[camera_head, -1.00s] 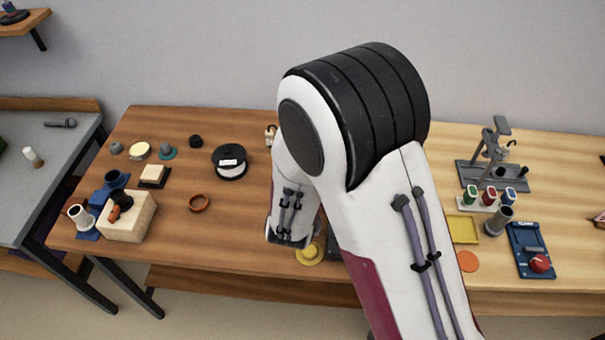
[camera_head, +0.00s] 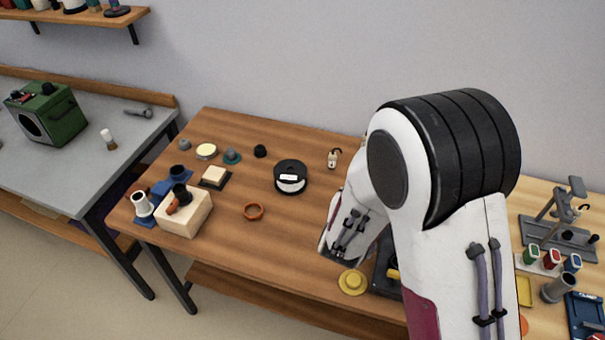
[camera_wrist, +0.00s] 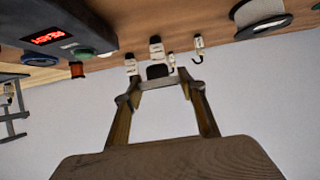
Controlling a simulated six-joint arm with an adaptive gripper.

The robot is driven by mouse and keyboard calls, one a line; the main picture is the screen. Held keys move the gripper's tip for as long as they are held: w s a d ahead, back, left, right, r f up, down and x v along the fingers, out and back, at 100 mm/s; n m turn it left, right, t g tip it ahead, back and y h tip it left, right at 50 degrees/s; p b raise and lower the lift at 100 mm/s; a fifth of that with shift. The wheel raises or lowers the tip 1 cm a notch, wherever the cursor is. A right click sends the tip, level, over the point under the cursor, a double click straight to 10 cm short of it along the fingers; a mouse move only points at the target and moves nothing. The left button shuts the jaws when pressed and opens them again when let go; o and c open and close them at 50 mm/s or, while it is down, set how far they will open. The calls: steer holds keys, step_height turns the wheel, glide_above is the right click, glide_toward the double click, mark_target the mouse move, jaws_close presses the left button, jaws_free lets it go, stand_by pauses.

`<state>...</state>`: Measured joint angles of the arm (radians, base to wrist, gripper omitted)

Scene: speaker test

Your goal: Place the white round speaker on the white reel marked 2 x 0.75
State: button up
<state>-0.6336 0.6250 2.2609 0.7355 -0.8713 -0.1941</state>
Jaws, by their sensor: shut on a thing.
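In the wrist view my gripper (camera_wrist: 165,87) is shut on a narrow pale grey thing (camera_wrist: 163,84). It spans the gap between the fingertips and looks like the white round speaker seen edge-on; its face is hidden. In the head view my arm hides the gripper and what it holds. The reel (camera_head: 290,184), white wound material with black flanges and a white label, lies left of my arm on the wooden table. The label is too small to read. What looks like the same reel (camera_wrist: 258,12) shows at the top right of the wrist view, apart from the gripper.
A dark box with a red display (camera_wrist: 48,38) shows in the wrist view. On the table are an orange ring (camera_head: 254,219), a yellow round thing (camera_head: 352,287), a wooden block (camera_head: 183,216) and a small hooked figure (camera_head: 333,160). Bare table surrounds the reel.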

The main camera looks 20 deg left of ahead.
steer(key=w+a+r+n+y, duration=0.2)
steer(key=w+a+y, duration=0.1)
steer(key=w+a, duration=0.3)
step_height(320, 180, up, 4)
steer(key=r+n+g+y, duration=0.1)
steer(key=n+g+y, duration=0.2)
steer(key=n+y, duration=0.3)
glide_above(290, 170)
steer(key=shift+w+f+n+h, duration=0.1)
steer(key=shift+f+n+h, duration=0.15)
steer(key=shift+n+h, duration=0.05)
steer(key=shift+s+f, duration=0.2)
steer(key=shift+f, duration=0.2)
steer(key=shift+f, duration=3.1)
steer(key=shift+f, duration=0.1)
steer(key=shift+f, duration=1.8)
